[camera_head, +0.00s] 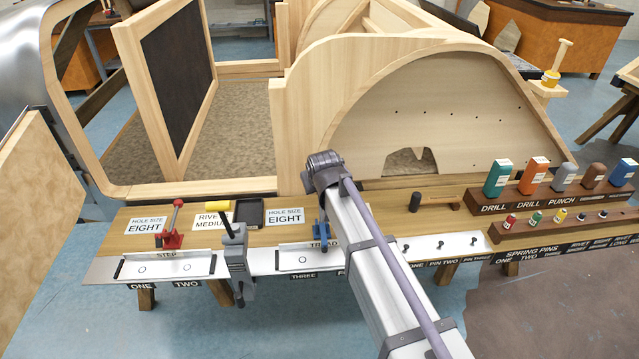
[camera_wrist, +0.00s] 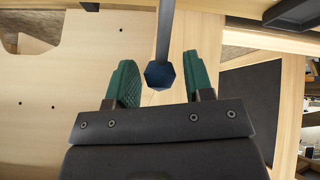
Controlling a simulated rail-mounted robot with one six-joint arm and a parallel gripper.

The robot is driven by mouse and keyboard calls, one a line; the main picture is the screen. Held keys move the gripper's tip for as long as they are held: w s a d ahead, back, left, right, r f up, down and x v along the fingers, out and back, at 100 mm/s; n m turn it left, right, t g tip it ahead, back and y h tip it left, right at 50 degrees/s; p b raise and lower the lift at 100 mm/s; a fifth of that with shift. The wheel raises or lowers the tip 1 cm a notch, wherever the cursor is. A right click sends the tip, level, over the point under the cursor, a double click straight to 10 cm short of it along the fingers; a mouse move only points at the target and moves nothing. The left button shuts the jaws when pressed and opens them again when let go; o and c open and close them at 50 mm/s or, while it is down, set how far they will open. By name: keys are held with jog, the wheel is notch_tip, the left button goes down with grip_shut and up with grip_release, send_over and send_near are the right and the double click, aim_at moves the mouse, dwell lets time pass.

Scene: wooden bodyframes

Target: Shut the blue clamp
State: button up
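The blue clamp (camera_head: 322,234) stands on the right pale plate of the workbench, its right side and upper part hidden by my arm. In the wrist view a dark blue hexagonal handle end (camera_wrist: 160,75) on a grey rod appears, most likely the clamp's handle. My gripper (camera_wrist: 161,70) is open, with a green finger on each side of the handle end and visible gaps to both. I cannot tell how deep the handle lies between the fingers. The head view does not show my fingers. The clamp's jaw state is not clear.
A red clamp (camera_head: 173,228) stands on the left plate. A grey and black vise-like tool (camera_head: 237,258) stands between the plates. A large wooden frame (camera_head: 300,100) rises behind the bench.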

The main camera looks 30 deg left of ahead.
jog(key=shift+o, duration=0.8)
jog(key=shift+s+d+r+p, duration=0.1)
jog(key=shift+r+p, duration=0.25)
jog(key=shift+p, duration=0.05)
jog(key=p+v, duration=0.7)
jog(key=v, duration=0.3)
jog(key=shift+p, duration=0.4)
jog(key=shift+s, duration=0.1)
